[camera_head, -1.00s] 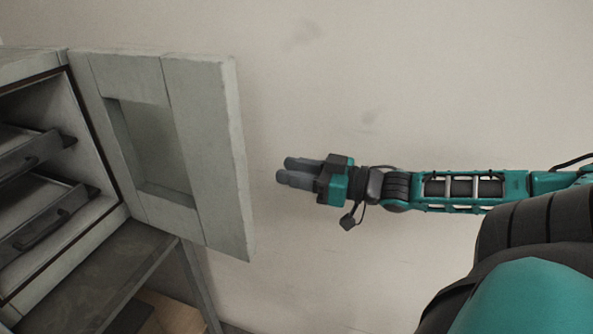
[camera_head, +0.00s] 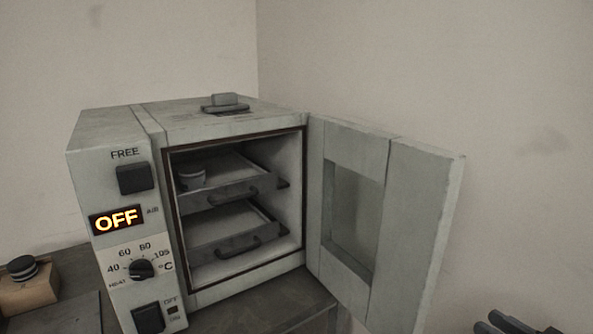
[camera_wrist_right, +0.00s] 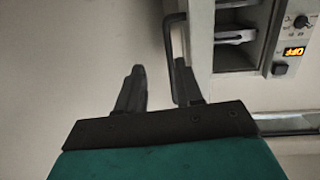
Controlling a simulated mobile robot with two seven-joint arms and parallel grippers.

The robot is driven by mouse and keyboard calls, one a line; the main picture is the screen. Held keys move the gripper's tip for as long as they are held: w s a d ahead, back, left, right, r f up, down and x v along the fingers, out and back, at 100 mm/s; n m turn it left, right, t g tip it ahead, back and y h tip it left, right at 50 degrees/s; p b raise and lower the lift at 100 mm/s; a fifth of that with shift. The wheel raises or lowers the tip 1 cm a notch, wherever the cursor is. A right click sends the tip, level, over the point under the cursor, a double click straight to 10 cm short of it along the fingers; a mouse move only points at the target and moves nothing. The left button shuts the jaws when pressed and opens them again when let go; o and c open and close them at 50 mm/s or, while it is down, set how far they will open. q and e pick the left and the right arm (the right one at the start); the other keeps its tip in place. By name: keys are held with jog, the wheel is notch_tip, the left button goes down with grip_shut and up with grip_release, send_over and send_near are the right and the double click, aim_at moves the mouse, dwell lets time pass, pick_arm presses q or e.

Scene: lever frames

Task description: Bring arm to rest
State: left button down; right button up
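My right gripper (camera_head: 505,322) shows only by its dark fingertips at the bottom right of the head view, to the right of the open oven door (camera_head: 415,230). In the right wrist view its two fingers (camera_wrist_right: 158,78) stand apart with nothing held between them. The rest of the right arm is out of the head view. My left gripper is in neither view.
A grey oven (camera_head: 120,170) stands on a dark table (camera_head: 70,310), its display reading OFF. Inside are two trays (camera_head: 230,242), the upper holding a small round container (camera_head: 190,176). A wooden block (camera_head: 28,293) with a dark round-topped object (camera_head: 22,268) lies left. The wall right of the door is bare.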

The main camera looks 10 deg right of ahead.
jog(key=s+a+f+m+g+h, duration=0.1)
jog(key=s+a+f+h, duration=0.25)
jog(key=f, duration=0.55)
jog(key=s+a+f+g, duration=0.2)
jog(key=a+f, duration=0.3)
jog(key=a, duration=0.4)
jog(key=s+a+f+g, duration=0.2)
jog(key=a+f, duration=0.3)
jog(key=a, duration=0.3)
jog(key=shift+s+a+f+m, duration=0.3)
jog(key=shift+s+a, duration=0.1)
jog(key=shift+s, duration=0.05)
